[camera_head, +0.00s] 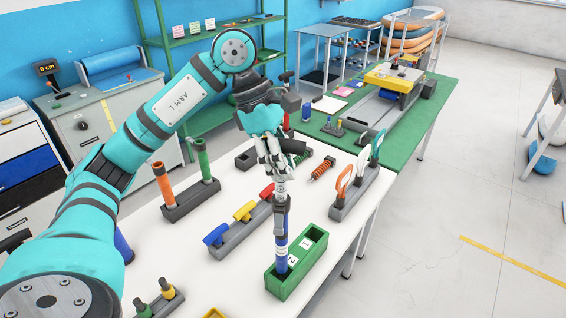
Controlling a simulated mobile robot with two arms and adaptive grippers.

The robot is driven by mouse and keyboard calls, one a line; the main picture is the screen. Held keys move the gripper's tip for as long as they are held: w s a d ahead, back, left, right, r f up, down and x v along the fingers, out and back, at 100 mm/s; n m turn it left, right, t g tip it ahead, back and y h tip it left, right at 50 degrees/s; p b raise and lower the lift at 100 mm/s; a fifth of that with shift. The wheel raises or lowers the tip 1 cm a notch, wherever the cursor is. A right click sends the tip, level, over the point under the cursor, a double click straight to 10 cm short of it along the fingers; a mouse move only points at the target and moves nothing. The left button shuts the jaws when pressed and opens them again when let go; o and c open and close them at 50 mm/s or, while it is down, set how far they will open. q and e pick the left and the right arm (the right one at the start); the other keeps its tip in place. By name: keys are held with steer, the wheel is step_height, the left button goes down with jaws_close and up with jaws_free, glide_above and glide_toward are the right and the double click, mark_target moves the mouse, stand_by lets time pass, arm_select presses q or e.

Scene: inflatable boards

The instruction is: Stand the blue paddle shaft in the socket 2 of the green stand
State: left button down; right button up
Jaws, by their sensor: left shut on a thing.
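The blue paddle shaft (281,252) hangs nearly upright, with a dark grey upper part and a blue lower part. My left gripper (279,177) is shut on its top end. The green stand (287,287) is a block on the near right of the white table, with sockets labelled 2 and 1. The shaft's lower end is at the near socket, beside label 2, and seems to be inside its opening. How deep it sits, or whether it touches the bottom, I cannot tell. The far socket (313,233), by label 1, looks empty. My right gripper is not in view.
A grey rack (240,232) with red, yellow and blue pieces stands left of the shaft. Behind it is a rack with orange and green tubes (203,160). A rack with upright handles (350,195) stands to the right. The white table's right edge is near the green stand.

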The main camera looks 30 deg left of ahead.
mark_target(285, 200)
arm_select(q)
steer(key=shift+f+b, duration=0.9)
steer(key=shift+f, duration=0.1)
steer(key=shift+f+b, duration=2.9)
steer(key=shift+f, duration=0.4)
steer(key=c, duration=1.1)
jaws_free()
steer(key=shift+r, duration=0.1)
steer(key=v, duration=1.2)
steer(key=shift+s, duration=0.1)
